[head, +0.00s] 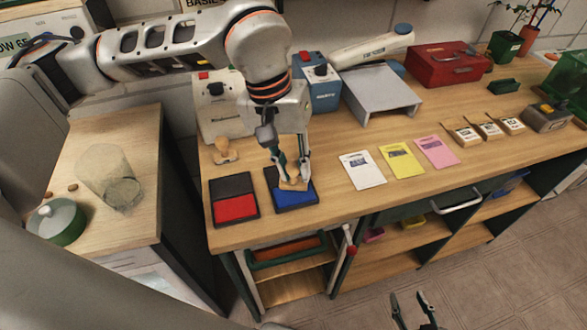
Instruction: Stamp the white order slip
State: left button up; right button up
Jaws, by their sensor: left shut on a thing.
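The white order slip (362,170) lies flat on the wooden bench, left of a yellow slip (401,161) and a pink slip (437,153). My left gripper (291,168) points down over the blue ink pad (296,197) and is shut on a wooden stamp (293,184). The stamp is at the pad; its underside is hidden, so I cannot tell if it touches the ink. A red ink pad (235,205) lies to the left, with a second wooden stamp (225,151) behind it. My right gripper (409,296) is low in front of the bench, fingers apart and empty.
A grey stand (380,90) and a red box (447,63) stand at the back. Small cards (490,127) lie right of the slips. A side cabinet at left holds a clear glass vessel (108,177) and a green pot (56,221). The bench around the slips is clear.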

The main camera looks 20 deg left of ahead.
pick_arm(q)
jog(key=shift+d+p+v, duration=0.2)
jog(key=shift+p+v, duration=0.25)
jog(key=shift+v, duration=0.55)
jog(key=shift+d+p+v, duration=0.2)
jog(key=shift+p+v, duration=0.25)
jog(key=shift+v, duration=0.5)
jog(key=shift+w, duration=0.1)
